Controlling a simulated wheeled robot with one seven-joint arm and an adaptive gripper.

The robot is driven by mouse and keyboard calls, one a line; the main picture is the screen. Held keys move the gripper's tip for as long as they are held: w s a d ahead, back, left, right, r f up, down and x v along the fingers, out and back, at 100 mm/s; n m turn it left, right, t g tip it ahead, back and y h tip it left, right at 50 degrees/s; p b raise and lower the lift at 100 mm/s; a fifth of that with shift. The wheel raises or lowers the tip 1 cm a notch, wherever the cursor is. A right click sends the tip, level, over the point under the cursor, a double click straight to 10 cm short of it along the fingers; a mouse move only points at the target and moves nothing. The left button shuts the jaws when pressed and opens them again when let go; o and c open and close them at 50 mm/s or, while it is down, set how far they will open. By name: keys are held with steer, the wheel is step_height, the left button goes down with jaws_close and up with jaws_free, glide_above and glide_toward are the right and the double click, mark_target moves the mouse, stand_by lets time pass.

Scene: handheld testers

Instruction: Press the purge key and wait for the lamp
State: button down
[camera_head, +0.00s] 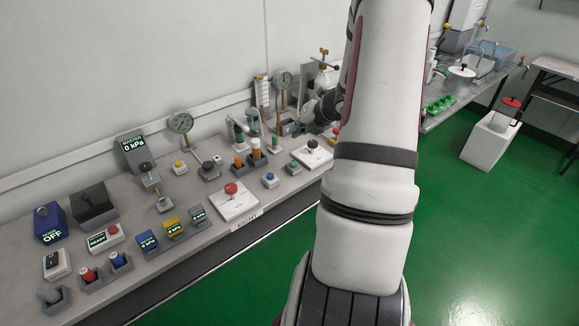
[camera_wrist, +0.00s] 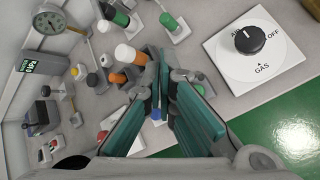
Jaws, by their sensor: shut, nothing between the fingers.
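My gripper (camera_wrist: 163,76) has its teal fingers together with nothing between them, above the bench in the wrist view. In the head view my arm hides part of the bench's right side. No label reading purge is legible, so I cannot tell which control is the purge key or which part is its lamp. Candidates in the head view are a small blue button box (camera_head: 270,181), a green one (camera_head: 293,168), a yellow one (camera_head: 180,168) and a dark blue box reading OFF (camera_head: 49,226). A blue part (camera_wrist: 156,114) shows just beyond the fingers in the wrist view.
A white plate (camera_head: 308,162) with a black knob, marked gas in the wrist view (camera_wrist: 286,66), lies close by.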

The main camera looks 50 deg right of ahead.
mark_target(293, 164)
stand_by(0.3)
step_height(293, 164, down, 9)
steer(key=b, duration=0.7)
steer(key=shift+r+b, duration=0.1)
steer(key=shift+b, duration=0.25)
stand_by(1.0)
steer(key=shift+f+b, duration=0.35)
steer(key=shift+f, duration=0.05)
steer(key=shift+f+b, duration=0.35)
steer(key=shift+f, duration=0.15)
stand_by(0.6)
steer(key=shift+r, duration=0.1)
steer(key=shift+r+p, duration=0.8)
steer(key=shift+r, duration=0.05)
steer(key=shift+r, duration=0.1)
